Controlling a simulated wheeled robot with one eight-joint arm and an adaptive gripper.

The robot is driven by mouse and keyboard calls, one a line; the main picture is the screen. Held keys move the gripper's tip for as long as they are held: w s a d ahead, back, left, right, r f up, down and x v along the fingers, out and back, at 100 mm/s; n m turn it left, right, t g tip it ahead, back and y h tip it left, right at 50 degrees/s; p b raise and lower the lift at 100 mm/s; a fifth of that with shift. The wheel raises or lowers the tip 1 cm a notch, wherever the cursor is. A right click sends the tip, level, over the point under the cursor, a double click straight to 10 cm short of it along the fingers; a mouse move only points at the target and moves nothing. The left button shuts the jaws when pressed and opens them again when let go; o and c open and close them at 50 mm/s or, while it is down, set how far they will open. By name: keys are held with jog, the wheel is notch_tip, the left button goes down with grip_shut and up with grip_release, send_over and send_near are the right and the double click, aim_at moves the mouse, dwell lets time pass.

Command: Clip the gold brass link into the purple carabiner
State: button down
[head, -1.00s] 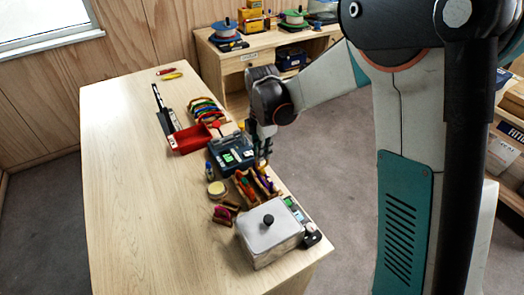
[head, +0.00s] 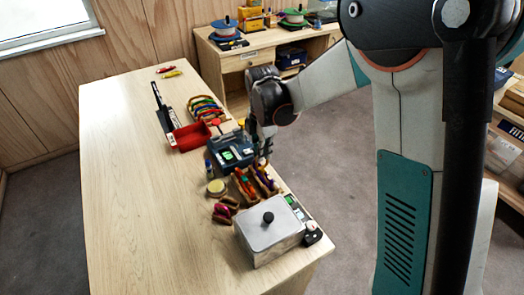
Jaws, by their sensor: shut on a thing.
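My gripper (head: 263,158) points down at the right edge of the long wooden table, over a small wooden rack (head: 262,188). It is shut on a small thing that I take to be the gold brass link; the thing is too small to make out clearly. A small purple patch at the rack's right side, just below the fingertips, looks like the purple carabiner (head: 264,179). Red and orange pieces stand in the rack's left part. I cannot tell whether the link and the carabiner touch.
A metal box with a black knob (head: 268,236) stands in front of the rack. A dark blue case (head: 228,152) and a red bin (head: 190,137) stand behind it. A round yellowish tin (head: 216,187) and red pieces (head: 223,212) lie to its left. The table's left half is clear.

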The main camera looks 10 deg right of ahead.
jog(key=shift+f+b, duration=0.85)
jog(key=shift+f, duration=0.1)
dwell(0.7)
jog(key=shift+w+a+f+b, duration=0.1)
jog(key=shift+w+a+b, duration=0.25)
jog(key=shift+w, duration=0.55)
jog(key=shift+w+a+f+b, duration=0.1)
jog(key=shift+w+a, duration=0.3)
jog(key=shift+w, duration=0.5)
dwell(1.6)
jog(key=c, duration=1.7)
grip_release()
jog(key=shift+o, duration=1.3)
jog(key=shift+r, duration=0.1)
jog(key=shift+r, duration=0.3)
jog(key=shift+w+a, duration=0.1)
jog(key=shift+w, duration=0.05)
